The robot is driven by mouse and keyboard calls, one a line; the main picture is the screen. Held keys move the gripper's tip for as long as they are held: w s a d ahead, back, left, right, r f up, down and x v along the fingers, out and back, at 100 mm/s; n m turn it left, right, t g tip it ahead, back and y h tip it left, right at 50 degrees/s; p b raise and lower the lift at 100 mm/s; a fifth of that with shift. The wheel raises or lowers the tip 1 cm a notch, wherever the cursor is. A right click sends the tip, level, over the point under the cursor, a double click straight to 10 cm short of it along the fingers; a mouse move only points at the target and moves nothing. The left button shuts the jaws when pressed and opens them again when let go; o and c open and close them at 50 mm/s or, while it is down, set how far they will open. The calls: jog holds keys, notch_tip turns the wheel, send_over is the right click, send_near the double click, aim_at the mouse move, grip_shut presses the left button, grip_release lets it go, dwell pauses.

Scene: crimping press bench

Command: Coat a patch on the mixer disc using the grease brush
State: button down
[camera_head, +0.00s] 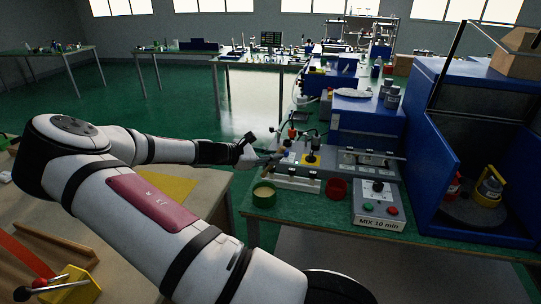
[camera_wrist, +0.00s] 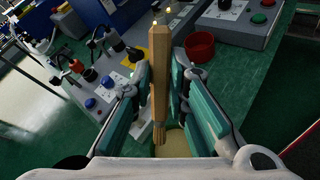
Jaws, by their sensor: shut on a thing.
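The grease brush (camera_wrist: 160,70) is a light wooden stick between my gripper's teal-padded fingers in the wrist view; its paler, ridged end points to the bottom of that picture. My gripper (camera_wrist: 160,88) is shut on it. In the head view my gripper (camera_head: 262,158) is over the near left part of the press bench, and the brush is too small to make out. The mixer disc (camera_head: 458,211) is a dark round plate inside the blue cabinet at right, well apart from my gripper. A yellow-and-grey object (camera_head: 489,187) and a red object (camera_head: 453,187) stand on it.
A green pot (camera_head: 264,196) with pale contents stands at the bench's near left corner; its contents (camera_wrist: 176,143) show below the brush. A red cup (camera_head: 336,188) and a "MIX 10 min" control box (camera_head: 380,206) stand between it and the blue cabinet (camera_head: 414,120).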

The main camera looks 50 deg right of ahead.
notch_tip(320, 180, down, 9)
jog(key=b, duration=0.3)
jog(key=shift+r, duration=0.15)
dwell(0.3)
dwell(1.3)
notch_tip(320, 180, up, 6)
jog(key=p, duration=0.3)
jog(key=shift+r+p, duration=0.25)
jog(key=shift+p, duration=0.05)
dwell(0.3)
dwell(0.9)
